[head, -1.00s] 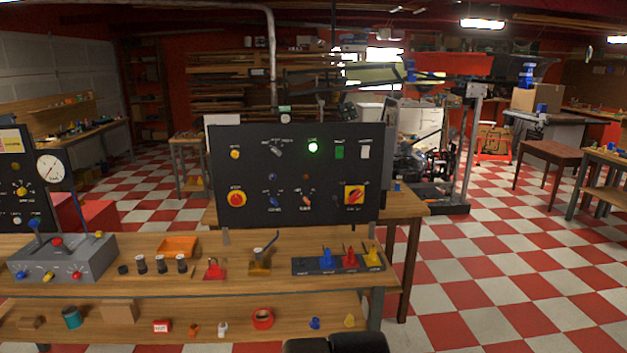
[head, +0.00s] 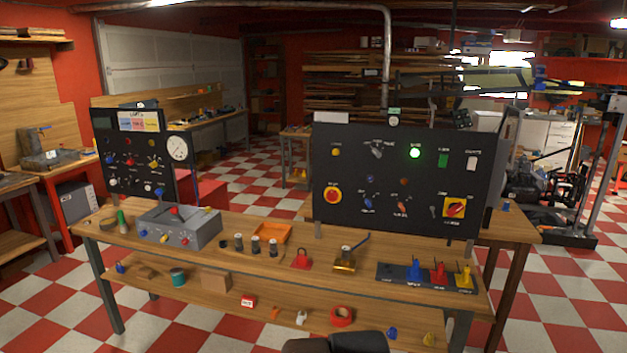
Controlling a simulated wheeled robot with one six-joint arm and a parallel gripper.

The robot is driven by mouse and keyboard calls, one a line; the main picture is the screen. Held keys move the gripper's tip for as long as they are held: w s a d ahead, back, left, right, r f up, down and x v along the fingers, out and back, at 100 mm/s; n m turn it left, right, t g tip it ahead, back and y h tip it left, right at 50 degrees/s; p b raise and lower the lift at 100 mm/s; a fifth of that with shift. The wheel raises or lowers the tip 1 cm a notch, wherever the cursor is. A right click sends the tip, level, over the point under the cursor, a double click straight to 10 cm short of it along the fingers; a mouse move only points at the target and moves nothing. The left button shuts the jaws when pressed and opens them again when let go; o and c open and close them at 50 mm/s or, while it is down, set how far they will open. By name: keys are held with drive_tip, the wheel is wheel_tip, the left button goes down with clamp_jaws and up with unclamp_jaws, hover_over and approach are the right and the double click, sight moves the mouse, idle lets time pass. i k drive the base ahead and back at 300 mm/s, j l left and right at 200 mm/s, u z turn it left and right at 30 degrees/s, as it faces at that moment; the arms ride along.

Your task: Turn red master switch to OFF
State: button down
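The red master switch (head: 455,208) is a red rotary handle on a yellow square plate. It sits at the lower right of the large black control panel (head: 345,158), which stands upright on the workbench. The handle looks slanted, but its labels are too small to read, so I cannot tell its setting. A green lamp (head: 415,153) glows near the panel's top. My gripper's fingers do not show; only a dark part of my own body appears at the bottom edge, well apart from the switch.
A smaller black panel (head: 128,172) with a gauge stands left. Checkered floor is open at the right.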

sight(453, 208)
drive_tip(key=u, duration=0.75)
drive_tip(key=z, duration=1.55)
drive_tip(key=k+j, duration=0.1)
drive_tip(key=k+z, duration=0.05)
